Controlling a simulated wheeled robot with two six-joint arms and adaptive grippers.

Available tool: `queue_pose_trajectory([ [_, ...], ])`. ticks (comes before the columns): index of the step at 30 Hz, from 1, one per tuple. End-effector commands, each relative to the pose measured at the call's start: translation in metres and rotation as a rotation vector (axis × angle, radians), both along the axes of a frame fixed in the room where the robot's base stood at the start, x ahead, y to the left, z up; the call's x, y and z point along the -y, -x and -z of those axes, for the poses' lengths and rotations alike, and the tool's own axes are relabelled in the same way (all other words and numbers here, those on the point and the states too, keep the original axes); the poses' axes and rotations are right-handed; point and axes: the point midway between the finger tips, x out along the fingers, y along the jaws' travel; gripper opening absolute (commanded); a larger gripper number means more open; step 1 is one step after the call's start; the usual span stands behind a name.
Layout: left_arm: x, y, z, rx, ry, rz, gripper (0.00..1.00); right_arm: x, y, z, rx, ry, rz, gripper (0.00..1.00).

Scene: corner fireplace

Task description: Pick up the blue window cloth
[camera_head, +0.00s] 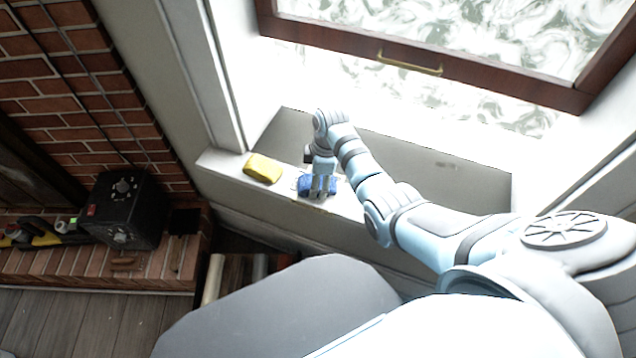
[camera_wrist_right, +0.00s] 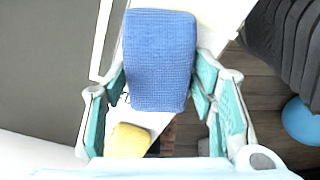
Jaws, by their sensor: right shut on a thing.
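The blue window cloth (camera_head: 306,184) is at the window sill in the head view, under my right gripper (camera_head: 321,186). In the right wrist view the cloth (camera_wrist_right: 160,60) is a folded blue textured block between the two fingers of the right gripper (camera_wrist_right: 160,95). The right gripper is shut on it. I cannot tell whether the cloth is clear of the sill. My left gripper is not in either view.
A yellow cloth or sponge (camera_head: 263,168) lies on the white sill (camera_head: 222,163) left of the blue cloth. A window with a brown frame (camera_head: 470,76) stands behind. A black box (camera_head: 125,208) sits on the brick hearth (camera_head: 150,268) at the left.

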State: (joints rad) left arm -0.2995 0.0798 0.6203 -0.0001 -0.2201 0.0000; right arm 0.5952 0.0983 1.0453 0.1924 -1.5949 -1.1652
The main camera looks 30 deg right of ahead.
Motion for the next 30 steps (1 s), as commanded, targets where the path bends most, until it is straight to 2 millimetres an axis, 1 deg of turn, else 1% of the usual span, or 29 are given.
queue_pose_trajectory([
  [4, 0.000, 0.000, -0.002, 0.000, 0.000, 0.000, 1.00, 0.000, 0.000, -0.003, 0.000, 0.000, 0.000, 0.24],
  [8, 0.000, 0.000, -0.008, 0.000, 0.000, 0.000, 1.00, 0.000, -0.001, -0.018, 0.002, 0.000, 0.000, 0.24],
  [11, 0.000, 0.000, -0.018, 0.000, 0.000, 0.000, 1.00, 0.000, -0.001, -0.042, 0.004, 0.000, -0.001, 0.24],
  [14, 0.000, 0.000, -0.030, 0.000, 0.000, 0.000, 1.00, 0.000, -0.002, -0.077, 0.006, 0.000, 0.000, 0.24],
  [15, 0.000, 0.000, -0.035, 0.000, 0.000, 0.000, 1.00, 0.000, -0.001, -0.093, 0.006, 0.000, 0.000, 0.24],
  [17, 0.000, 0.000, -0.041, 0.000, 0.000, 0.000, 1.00, 0.000, -0.001, -0.117, 0.005, 0.000, 0.000, 0.24],
  [18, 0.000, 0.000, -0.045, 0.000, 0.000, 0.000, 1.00, 0.000, -0.002, -0.132, 0.006, 0.001, 0.000, 0.24],
  [20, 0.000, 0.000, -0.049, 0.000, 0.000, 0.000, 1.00, 0.000, -0.001, -0.152, 0.004, 0.001, 0.000, 0.24],
  [21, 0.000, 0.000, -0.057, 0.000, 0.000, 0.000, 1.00, 0.000, -0.001, -0.166, 0.003, 0.000, 0.001, 0.24],
  [22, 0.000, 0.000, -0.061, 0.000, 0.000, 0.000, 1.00, 0.000, -0.001, -0.175, 0.003, 0.000, 0.001, 0.24],
  [23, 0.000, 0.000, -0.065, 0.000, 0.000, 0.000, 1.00, 0.000, -0.001, -0.182, 0.002, 0.000, 0.001, 0.24],
  [24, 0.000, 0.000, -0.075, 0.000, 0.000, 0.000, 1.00, 0.000, 0.000, -0.191, -0.001, 0.000, 0.001, 0.24],
  [25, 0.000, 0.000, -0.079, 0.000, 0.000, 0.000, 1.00, 0.000, 0.000, -0.195, -0.001, 0.000, 0.001, 0.24],
  [27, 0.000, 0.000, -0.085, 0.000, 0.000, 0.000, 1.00, 0.000, 0.000, -0.201, -0.001, 0.000, 0.001, 0.24],
  [30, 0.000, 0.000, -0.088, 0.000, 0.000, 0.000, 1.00, 0.000, 0.000, -0.203, -0.001, 0.000, 0.001, 0.24],
])
